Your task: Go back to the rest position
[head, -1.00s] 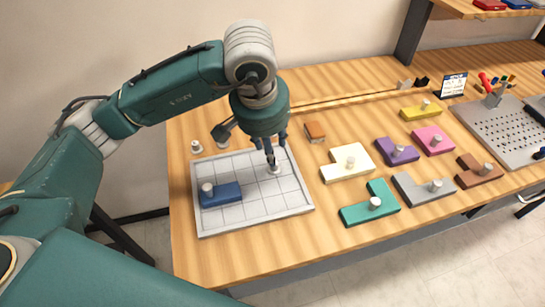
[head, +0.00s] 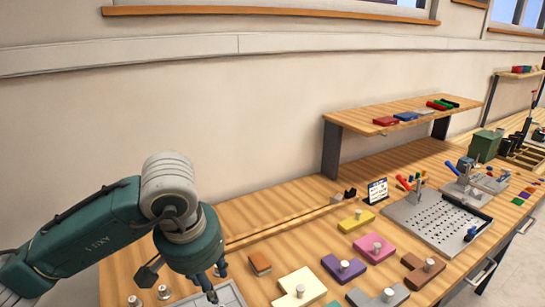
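My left gripper (head: 213,291) points down at the bottom edge, over the grey board (head: 232,297), of which only a corner shows. Its fingertips are small and partly cut off, so I cannot tell whether they are apart or hold anything. To the right lie knobbed pieces: cream (head: 303,287), purple (head: 343,268), yellow (head: 356,221), pink (head: 374,249), grey (head: 378,297) and brown (head: 422,271). The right gripper is not in view.
A small brown block (head: 260,262) lies near my gripper. Two metal knobs (head: 163,292) stand left of the board. A black-and-white sign (head: 377,191) and a perforated plate (head: 437,222) stand farther right. A raised shelf (head: 400,118) is behind. The table's back left is clear.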

